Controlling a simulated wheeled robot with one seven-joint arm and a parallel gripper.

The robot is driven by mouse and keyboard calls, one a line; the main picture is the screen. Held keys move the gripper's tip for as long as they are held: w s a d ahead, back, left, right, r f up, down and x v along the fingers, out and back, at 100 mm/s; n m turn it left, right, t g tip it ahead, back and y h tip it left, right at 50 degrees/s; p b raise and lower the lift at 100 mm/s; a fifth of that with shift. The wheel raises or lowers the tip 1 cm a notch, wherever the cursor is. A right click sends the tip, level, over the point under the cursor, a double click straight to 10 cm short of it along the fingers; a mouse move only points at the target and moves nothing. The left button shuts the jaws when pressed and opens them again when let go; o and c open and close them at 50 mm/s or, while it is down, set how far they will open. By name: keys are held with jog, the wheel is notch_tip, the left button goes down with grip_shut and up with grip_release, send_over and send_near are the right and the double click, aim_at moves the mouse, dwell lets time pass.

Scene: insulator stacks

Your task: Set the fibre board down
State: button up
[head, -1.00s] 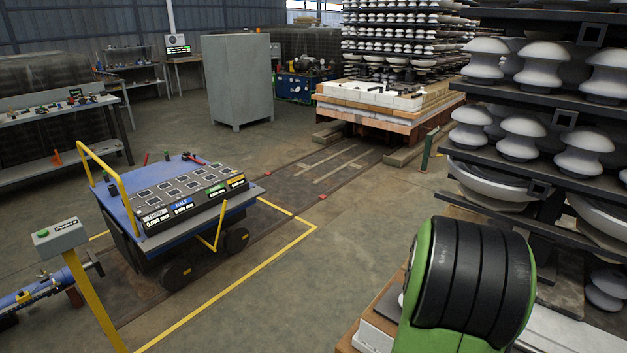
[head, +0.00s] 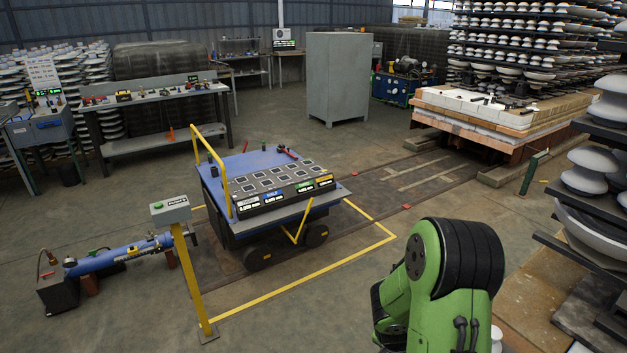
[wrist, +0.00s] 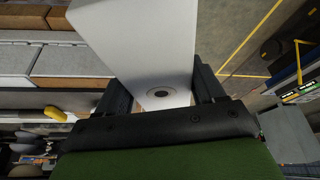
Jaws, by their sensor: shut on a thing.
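In the wrist view my gripper (wrist: 163,84) is shut on a white board, which I take to be the fibre board (wrist: 140,40). The board extends from between the two dark fingers to the top edge of the picture. A dark round spot with a pale ring shows near its held end. Its far end is cut off by the frame. I see no support touching it. In the head view neither the gripper nor the board shows; only my green and black arm is at the lower right.
A blue cart (head: 245,172) with a display panel stands inside yellow floor lines. A yellow post (head: 190,275) with a grey button box is in front of it. Insulator racks (head: 590,200) stand at the right. White and brown layered blocks (wrist: 25,60) show left in the wrist view. Floor is open around the cart.

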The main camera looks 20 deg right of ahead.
jog(key=w+a+f+n+t+y+p, duration=0.1)
jog(key=w+a+n+y, duration=0.1)
jog(key=a+n, duration=0.4)
jog(key=w+a+f+n+t+y+p, duration=0.1)
jog(key=w+a+n, duration=0.4)
jog(key=a, duration=0.8)
jog(key=shift+w+f+n+y+p, duration=0.15)
jog(key=shift+f+n+y+p, duration=0.05)
jog(key=shift+n+y+p, duration=0.2)
